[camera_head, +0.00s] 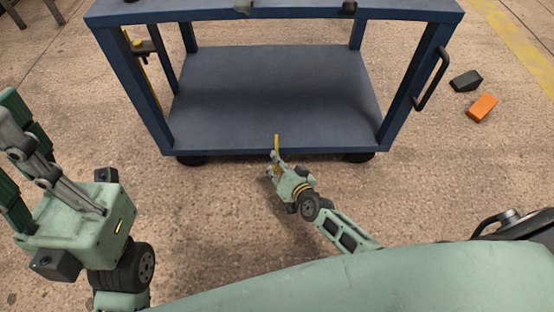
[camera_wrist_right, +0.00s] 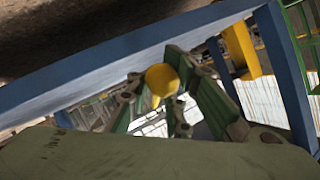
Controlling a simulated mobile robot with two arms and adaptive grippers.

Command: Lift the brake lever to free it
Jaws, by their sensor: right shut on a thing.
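The yellow brake lever (camera_head: 277,143) sticks up at the front lower edge of the blue cart (camera_head: 285,151). In the wrist view its rounded yellow end (camera_wrist_right: 162,80) shows between my green fingers. My right gripper (camera_head: 274,163) is shut on the lever, low in front of the cart's bottom shelf. The lever's lower part is hidden by the gripper. My left gripper (camera_head: 22,150) is raised at the left edge, away from the cart, with its fingers spread and nothing seen between them.
The cart's lower shelf (camera_head: 280,90) is bare. Dark wheels (camera_head: 358,157) show under its front corners, and a black handle (camera_head: 432,80) is on its right side. A black wedge (camera_head: 466,81) and an orange block (camera_head: 482,108) lie on the floor at right. The floor in front is clear.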

